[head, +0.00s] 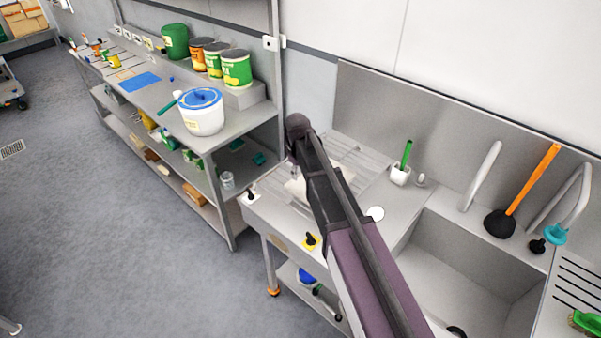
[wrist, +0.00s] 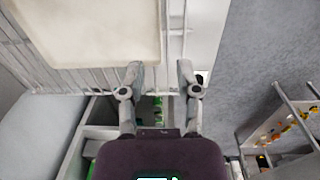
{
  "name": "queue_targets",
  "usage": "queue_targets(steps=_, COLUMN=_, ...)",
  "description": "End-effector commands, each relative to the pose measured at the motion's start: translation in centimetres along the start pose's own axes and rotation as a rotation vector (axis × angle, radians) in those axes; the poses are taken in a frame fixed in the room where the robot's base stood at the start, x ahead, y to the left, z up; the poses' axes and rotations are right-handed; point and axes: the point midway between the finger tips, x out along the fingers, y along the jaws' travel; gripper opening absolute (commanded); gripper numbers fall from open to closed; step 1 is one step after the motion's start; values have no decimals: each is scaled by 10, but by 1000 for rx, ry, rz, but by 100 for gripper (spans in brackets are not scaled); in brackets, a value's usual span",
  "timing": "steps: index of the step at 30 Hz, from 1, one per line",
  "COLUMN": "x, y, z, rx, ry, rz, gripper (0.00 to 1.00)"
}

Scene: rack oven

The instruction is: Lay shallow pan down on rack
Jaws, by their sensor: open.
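A pale, cream rectangular shallow pan (wrist: 95,40) lies flat on the slatted metal rack (wrist: 50,80) in the wrist view. In the head view, part of the pan (head: 299,188) shows beside my arm on the rack (head: 350,158), left of the sink. My gripper (wrist: 160,74) is open, with its two fingers apart and nothing between them. Its left fingertip appears close to the pan's near right corner; I cannot tell whether they touch. In the head view my arm hides much of the gripper and part of the pan.
The sink basin (head: 462,260) is right of the rack, with an orange-handled plunger (head: 525,190) behind it. A white cup with a green brush (head: 400,174) stands near the rack. A shelf unit at left holds a white bucket (head: 203,118) and cans. The floor (head: 110,230) in front is clear.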

Motion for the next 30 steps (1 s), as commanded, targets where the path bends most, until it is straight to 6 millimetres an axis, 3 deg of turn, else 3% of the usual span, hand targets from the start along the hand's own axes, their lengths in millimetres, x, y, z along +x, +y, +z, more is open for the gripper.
queue_targets(steps=9, x=0, y=0, z=2, rx=5, ry=0, rz=0, gripper=43)
queue_targets(steps=14, x=0, y=3, z=26, rx=61, ry=-1, rz=-3, gripper=43)
queue_targets(steps=20, x=0, y=8, z=96, rx=251, ry=-5, rz=-11, gripper=43)
queue_targets(steps=27, x=0, y=1, z=209, rx=585, ry=-11, rz=-26, gripper=43)
queue_targets(steps=30, x=0, y=-5, z=248, rx=712, ry=-15, rz=-31, gripper=43)
